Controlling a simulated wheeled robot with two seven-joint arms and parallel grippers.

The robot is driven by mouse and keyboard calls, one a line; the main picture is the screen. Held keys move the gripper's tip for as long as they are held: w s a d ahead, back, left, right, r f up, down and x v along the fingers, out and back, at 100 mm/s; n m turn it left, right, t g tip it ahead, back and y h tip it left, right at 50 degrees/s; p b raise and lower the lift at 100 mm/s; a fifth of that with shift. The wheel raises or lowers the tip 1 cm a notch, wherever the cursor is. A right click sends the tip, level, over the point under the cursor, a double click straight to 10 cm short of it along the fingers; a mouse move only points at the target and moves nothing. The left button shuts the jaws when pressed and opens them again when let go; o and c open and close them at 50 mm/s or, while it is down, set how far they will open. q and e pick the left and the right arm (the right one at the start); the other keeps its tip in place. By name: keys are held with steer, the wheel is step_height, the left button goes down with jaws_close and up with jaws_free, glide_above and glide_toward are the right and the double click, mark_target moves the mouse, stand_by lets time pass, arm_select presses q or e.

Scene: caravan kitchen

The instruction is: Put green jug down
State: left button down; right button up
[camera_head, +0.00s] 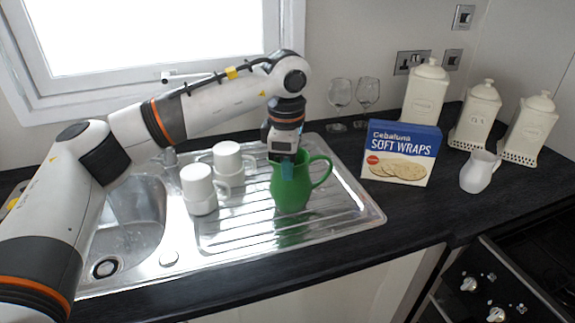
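The green jug (291,193) is upright over the ribbed steel drainer (235,240), its handle to the right and its green reflection just below it. I cannot tell for certain whether its base touches the metal. My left gripper (287,168) points down at the jug's rim. A bluish finger lies over the front of the jug's wall, and the gripper appears shut on the rim; the other finger is hidden. My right gripper is not in view.
Several white mugs (199,190) stand left of the jug, beside the sink bowl (130,222). A Soft Wraps box (399,155), a white jug (479,172), glasses (340,93) and white canisters (476,115) stand on the dark worktop. The drainer's front right is clear.

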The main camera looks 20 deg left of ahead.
arm_select(q)
steer(key=shift+d+f, duration=0.1)
steer(key=shift+f, duration=0.05)
steer(key=c, duration=1.6)
jaws_free()
steer(key=shift+r, duration=0.35)
step_height(320, 180, up, 12)
steer(key=shift+s+f, duration=0.15)
steer(key=shift+s, duration=0.3)
